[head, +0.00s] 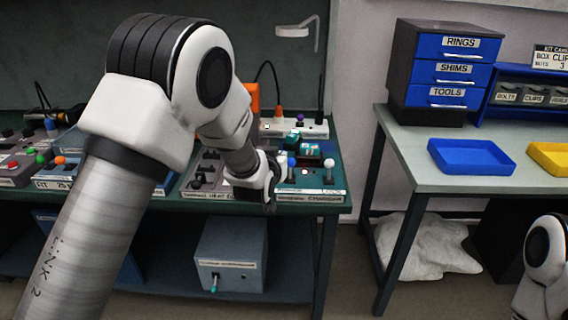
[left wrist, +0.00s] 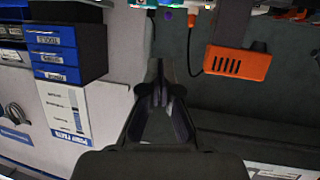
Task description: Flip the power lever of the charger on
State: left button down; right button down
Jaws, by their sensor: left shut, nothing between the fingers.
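The teal charger (head: 312,180) sits at the right end of the workbench, with a label on its front edge that seems to read CHARGER. A lever with a blue knob (head: 291,163) and a lever with a white knob (head: 329,164) stand up from it. I cannot tell which is the power lever. My left gripper (head: 270,190) is just left of the charger, low at the bench's front edge, partly hidden by its own wrist. In the left wrist view the left fingers (left wrist: 161,94) are shut and empty. My right gripper is out of view.
Control boxes (head: 207,170) with several knobs stand left of the charger. A white power strip (head: 292,129) lies behind it. An orange device (left wrist: 238,63) shows in the left wrist view. A second table (head: 405,150) with blue drawers stands right, across a gap.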

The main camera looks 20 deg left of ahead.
pick_arm(q)
jog(key=s+r, duration=0.2)
jog(key=s, duration=0.1)
jog(key=shift+s+r, duration=0.15)
jog(key=shift+r, duration=0.05)
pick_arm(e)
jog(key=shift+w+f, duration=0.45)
pick_arm(q)
jog(key=s+a+f+g+p, duration=0.1)
jog(key=s+f+g, duration=0.35)
jog(key=f, duration=0.85)
jog(key=s+a+f+g, duration=0.1)
jog(key=s+f+g, duration=0.1)
jog(key=s+f, duration=0.8)
jog(key=s+f+g, duration=0.4)
jog(key=s+f, duration=0.2)
jog(key=s, duration=0.7)
jog(key=s+f+m+g+h+p, duration=0.1)
jog(key=s+f+g, duration=0.3)
jog(key=s, duration=0.9)
notch_tip(320, 180, down, 2)
jog(key=shift+f, duration=0.2)
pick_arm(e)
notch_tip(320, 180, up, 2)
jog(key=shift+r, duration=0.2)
pick_arm(q)
jog(key=shift+a, duration=0.1)
